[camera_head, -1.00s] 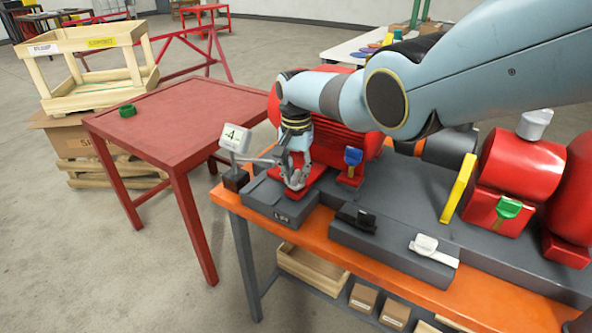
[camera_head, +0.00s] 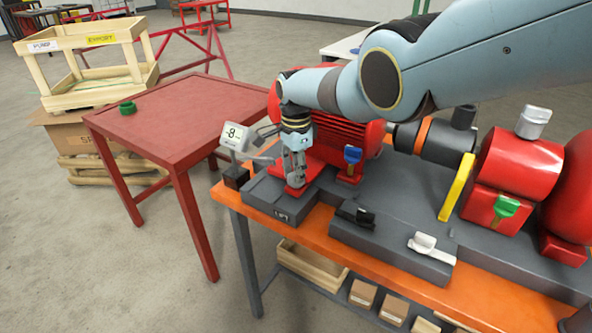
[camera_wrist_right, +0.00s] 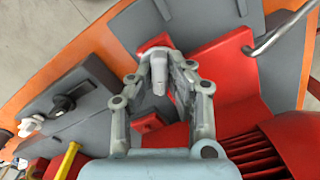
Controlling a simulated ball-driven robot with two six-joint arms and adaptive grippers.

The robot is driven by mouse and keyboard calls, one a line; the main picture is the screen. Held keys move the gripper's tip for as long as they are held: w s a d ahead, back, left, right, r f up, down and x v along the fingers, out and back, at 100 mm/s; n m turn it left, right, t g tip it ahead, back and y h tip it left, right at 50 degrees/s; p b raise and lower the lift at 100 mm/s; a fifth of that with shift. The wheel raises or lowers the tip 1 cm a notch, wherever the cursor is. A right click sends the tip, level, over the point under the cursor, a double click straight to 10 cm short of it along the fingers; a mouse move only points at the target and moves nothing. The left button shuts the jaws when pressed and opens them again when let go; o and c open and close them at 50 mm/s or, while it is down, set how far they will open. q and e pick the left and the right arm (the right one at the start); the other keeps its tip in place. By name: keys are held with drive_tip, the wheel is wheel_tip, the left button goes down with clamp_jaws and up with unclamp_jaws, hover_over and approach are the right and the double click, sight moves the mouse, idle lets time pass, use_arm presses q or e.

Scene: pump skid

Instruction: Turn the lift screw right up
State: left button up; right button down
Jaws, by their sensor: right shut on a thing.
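My right gripper (camera_head: 295,172) points down at the front left corner of the pump skid, over the foot of the red motor (camera_head: 340,133). In the right wrist view my gripper (camera_wrist_right: 161,80) is shut on the lift screw (camera_wrist_right: 158,72), a grey upright peg above a red foot. In the head view the fingers mostly hide the screw. A small display (camera_head: 235,136) on a dark block stands just left of the gripper and seems to read -8. My left gripper is not in view.
A blue-handled part (camera_head: 352,155) stands close right of the gripper. A yellow guard (camera_head: 457,187) stands further right. A red table (camera_head: 180,115) with a green ring is at left.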

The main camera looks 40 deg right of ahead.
drive_tip(key=shift+w, duration=0.1)
idle(0.3)
drive_tip(key=c, duration=1.3)
unclamp_jaws()
wheel_tip(320, 180, up, 12)
